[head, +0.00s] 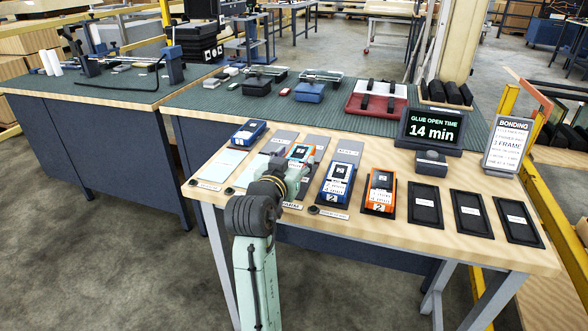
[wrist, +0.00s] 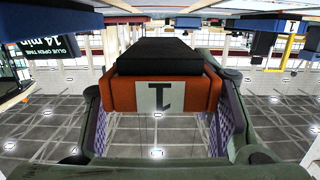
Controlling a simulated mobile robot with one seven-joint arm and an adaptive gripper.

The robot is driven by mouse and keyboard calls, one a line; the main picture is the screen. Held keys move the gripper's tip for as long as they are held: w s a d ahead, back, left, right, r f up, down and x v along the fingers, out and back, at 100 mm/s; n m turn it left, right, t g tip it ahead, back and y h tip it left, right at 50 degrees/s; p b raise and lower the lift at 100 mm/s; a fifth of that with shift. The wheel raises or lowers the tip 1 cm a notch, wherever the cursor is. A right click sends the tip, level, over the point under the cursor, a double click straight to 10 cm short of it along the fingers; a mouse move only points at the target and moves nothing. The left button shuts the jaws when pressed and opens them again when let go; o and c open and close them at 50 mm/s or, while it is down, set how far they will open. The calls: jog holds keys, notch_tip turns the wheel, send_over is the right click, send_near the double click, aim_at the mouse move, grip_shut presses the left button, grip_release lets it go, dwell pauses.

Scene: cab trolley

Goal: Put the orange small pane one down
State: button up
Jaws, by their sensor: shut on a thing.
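My gripper (head: 298,160) is over the left-middle part of the wooden table in the head view. It is shut on the orange small pane one (head: 301,151), an orange box with a white top label, partly hidden by my gripper and wrist. In the wrist view, which looks upside down, the orange box (wrist: 160,94) sits between both fingers, with a white "1" label facing the camera and a black part on its far side. I cannot tell whether it touches the surface.
A blue box (head: 338,184) and an orange box (head: 380,190), each marked 2, stand just right. Another blue box (head: 249,131) is behind left. Empty black trays (head: 425,205) line the right. The glue timer (head: 432,130) reads 14 min beside a bonding sign (head: 508,145).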

jog(key=shift+w+f, duration=0.1)
jog(key=shift+f, duration=1.6)
jog(key=shift+f, duration=0.15)
jog(key=o, duration=1.3)
jog(key=b+v, duration=0.1)
jog(key=v, duration=1.1)
